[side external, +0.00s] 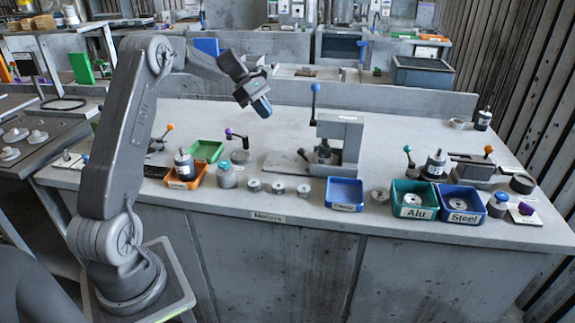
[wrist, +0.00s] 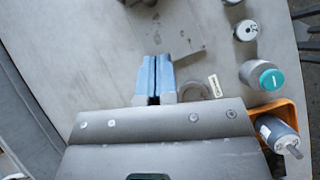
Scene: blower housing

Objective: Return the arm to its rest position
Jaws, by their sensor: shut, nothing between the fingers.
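My gripper (side external: 261,106) hangs high above the left part of the grey workbench (side external: 400,125), at the end of my raised, bent arm. Its blue fingers are together with nothing between them. In the wrist view the shut fingers (wrist: 157,78) point out over the bench top, clear of the parts there. No part is in contact with the gripper in either view.
Below stand a green tray (side external: 207,150), an orange bin (side external: 186,178) with a motor, and a teal-capped cylinder (side external: 227,176). A press (side external: 338,145) with a blue-knobbed lever rises mid-bench. Blue (side external: 345,193), Alu (side external: 413,199) and Steel (side external: 461,204) bins line the front.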

